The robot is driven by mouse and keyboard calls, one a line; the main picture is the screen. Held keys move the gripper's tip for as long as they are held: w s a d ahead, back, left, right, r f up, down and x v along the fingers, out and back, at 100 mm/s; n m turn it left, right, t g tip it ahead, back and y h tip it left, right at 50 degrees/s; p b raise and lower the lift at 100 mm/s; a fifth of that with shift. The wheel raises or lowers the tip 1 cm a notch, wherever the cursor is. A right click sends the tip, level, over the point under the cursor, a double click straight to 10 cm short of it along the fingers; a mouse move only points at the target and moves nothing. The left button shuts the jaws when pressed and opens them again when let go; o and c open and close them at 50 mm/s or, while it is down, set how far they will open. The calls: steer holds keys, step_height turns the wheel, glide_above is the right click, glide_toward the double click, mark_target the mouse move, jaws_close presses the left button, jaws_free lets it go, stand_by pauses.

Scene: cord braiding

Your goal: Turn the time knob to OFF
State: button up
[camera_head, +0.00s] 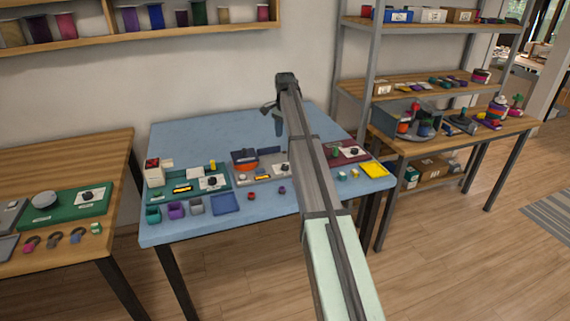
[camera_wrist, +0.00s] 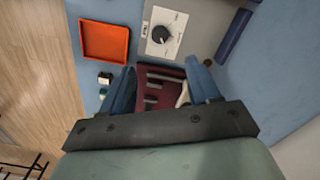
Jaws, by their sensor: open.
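A black round knob (camera_wrist: 160,34) sits on a white dial plate (camera_wrist: 175,23) in the wrist view, on a grey panel. The dial's print is too small to read, so I cannot tell its setting. The head view shows similar black knobs on the grey panel (camera_head: 285,168), the teal panel (camera_head: 211,182), the maroon panel (camera_head: 352,152) and the green panel (camera_head: 89,196); which is the time knob I cannot tell. My gripper (camera_wrist: 160,68) is open and empty, its blue fingers apart. The dial shows beyond the fingertips, with no contact visible.
An orange tray (camera_wrist: 105,40) lies left of the dial in the wrist view. A dark blue cylinder (camera_wrist: 233,38) is at its right. The maroon panel (camera_wrist: 160,85) shows between the fingers. In the head view, my arm hides part of the blue table (camera_head: 180,137), whose back left is clear.

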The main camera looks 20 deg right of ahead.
mark_target(285, 166)
step_height(285, 166, down, 14)
steer(key=shift+r, duration=0.15)
stand_by(0.5)
steer(key=shift+c, duration=0.2)
steer(key=c, duration=1)
